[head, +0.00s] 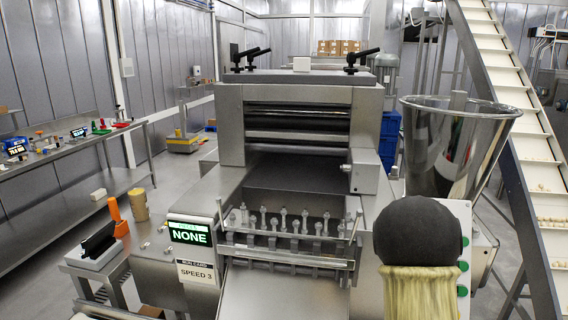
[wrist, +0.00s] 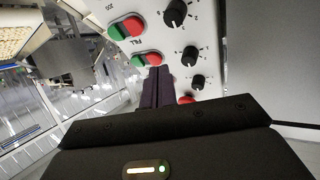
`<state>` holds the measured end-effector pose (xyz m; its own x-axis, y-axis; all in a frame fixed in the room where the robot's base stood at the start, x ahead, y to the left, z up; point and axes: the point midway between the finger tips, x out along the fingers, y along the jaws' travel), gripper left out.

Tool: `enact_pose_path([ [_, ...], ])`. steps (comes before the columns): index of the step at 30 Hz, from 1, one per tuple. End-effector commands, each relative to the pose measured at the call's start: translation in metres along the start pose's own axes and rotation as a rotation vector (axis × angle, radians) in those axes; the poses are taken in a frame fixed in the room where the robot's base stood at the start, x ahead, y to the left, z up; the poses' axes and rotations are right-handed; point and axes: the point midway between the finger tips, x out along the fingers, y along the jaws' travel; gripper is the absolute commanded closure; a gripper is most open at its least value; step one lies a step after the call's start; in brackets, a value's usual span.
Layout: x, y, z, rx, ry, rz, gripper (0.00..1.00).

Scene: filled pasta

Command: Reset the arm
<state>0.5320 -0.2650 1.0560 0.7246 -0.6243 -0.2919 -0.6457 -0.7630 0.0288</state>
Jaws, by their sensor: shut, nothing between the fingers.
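My gripper (wrist: 158,72) shows in the wrist view, its two dark fingers together with nothing between them. The fingertips point at a pale control panel (wrist: 214,62), close to a red and green button pair (wrist: 147,59) under the printed word FILL. I cannot tell whether they touch it. Another red and green pair (wrist: 126,28) is above it. Black knobs (wrist: 176,13) run down the panel's right side, and a red button (wrist: 186,100) sits partly beside the fingers.
In the head view, the pasta machine (head: 298,115) fills the middle, with a display (head: 190,233) reading NONE. A steel hopper (head: 455,140) and a sloped conveyor (head: 508,80) stand at right. A side bench (head: 75,155) with small items is at left; some floor shows between.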

Motion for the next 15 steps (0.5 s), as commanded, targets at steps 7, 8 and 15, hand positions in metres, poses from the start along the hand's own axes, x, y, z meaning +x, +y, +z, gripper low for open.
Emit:
enact_pose_path([
  [7,-0.076,-0.063,0.034,-0.040,-0.371,-0.195,1.00],
  [8,-0.087,-0.069,0.038,-0.055,-0.413,-0.219,1.00],
  [15,-0.192,-0.099,0.065,-0.234,-0.723,-0.402,1.00],
])
